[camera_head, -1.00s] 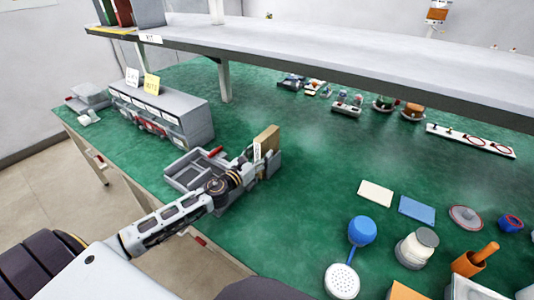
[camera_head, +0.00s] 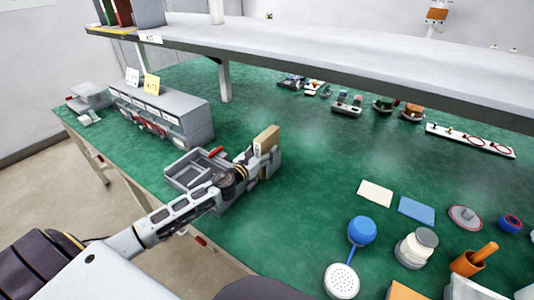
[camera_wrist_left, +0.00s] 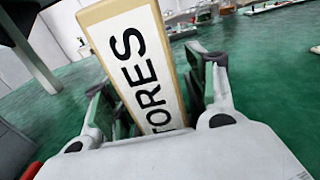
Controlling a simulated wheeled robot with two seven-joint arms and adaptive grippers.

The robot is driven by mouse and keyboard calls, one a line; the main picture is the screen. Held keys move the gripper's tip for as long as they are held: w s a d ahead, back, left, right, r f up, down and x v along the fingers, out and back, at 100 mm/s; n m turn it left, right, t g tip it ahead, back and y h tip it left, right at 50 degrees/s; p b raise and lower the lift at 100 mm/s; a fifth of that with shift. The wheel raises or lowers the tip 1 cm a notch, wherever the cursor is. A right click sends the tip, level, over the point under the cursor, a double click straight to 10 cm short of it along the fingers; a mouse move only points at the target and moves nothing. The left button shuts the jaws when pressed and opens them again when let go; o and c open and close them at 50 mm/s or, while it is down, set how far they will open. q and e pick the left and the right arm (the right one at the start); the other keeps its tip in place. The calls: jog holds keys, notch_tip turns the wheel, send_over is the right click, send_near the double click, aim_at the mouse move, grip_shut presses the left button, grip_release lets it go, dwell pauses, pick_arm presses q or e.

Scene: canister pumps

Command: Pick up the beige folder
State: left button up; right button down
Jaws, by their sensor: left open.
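The beige folder (camera_head: 267,140) stands upright on the green bench, right of the grey divided tray. In the left wrist view the folder (camera_wrist_left: 133,48) shows its spine, with a white label on which "TORES" can be read. My left gripper (camera_head: 262,162) is at the folder and open, with one finger on each side of it. In the wrist view the left gripper (camera_wrist_left: 153,85) has the folder between its fingers; its lower end is hidden by the gripper body. My right gripper is not in view.
The grey divided tray (camera_head: 177,179) with a red item lies under and beside my left wrist. A grey drawer unit (camera_head: 190,122) stands behind at left. A long shelf (camera_head: 330,55) overhangs the bench. The green bench (camera_head: 320,165) right of the folder is clear.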

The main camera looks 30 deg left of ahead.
pick_arm(q)
jog(key=shift+w+d, duration=0.15)
jog(key=shift+w, duration=0.65)
jog(key=shift+c, duration=0.2)
jog(key=c, duration=1.2)
